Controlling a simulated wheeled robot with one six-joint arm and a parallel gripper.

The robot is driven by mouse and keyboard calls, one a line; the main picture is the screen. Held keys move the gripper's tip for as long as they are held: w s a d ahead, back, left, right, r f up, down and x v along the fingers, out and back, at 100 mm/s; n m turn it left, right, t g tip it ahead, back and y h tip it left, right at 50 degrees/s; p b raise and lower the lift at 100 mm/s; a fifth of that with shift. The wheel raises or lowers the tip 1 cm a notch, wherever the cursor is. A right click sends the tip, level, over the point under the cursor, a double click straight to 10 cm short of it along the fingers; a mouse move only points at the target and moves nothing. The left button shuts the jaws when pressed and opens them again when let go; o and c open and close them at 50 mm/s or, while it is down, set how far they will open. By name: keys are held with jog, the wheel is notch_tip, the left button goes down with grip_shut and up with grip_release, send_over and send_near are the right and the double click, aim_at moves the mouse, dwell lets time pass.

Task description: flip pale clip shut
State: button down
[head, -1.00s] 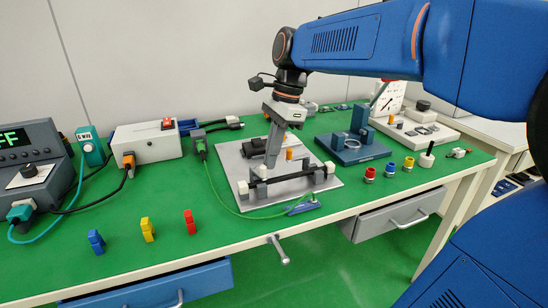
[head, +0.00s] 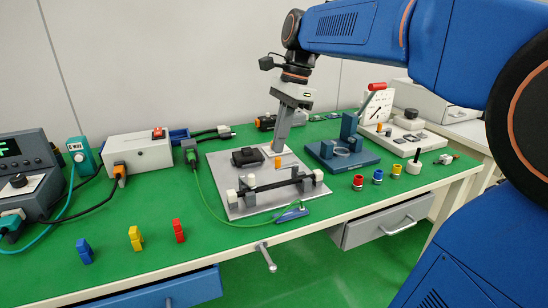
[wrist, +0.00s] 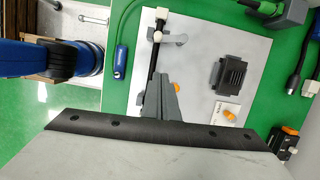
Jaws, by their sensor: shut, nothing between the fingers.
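White, pale clip pieces (head: 250,180) sit at the left end of a black bar (head: 275,186) on a grey plate. In the wrist view a white piece (wrist: 161,12) shows at the bar's far end. Whether the pale clip's flap is up or down is too small to tell. My gripper (head: 277,150) is shut and empty, pointing down behind the bar near an orange peg. In the wrist view its fingers (wrist: 160,78) hide the bar's near part.
The grey plate (head: 222,167) also carries a black ribbed block (head: 245,157). A green cable runs along its left and front to a blue tool (head: 291,215). A blue fixture (head: 342,154) stands to the right. Coloured clips and rings lie near the table's front.

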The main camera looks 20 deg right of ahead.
jog(key=shift+v, duration=1.95)
jog(key=shift+s, duration=0.1)
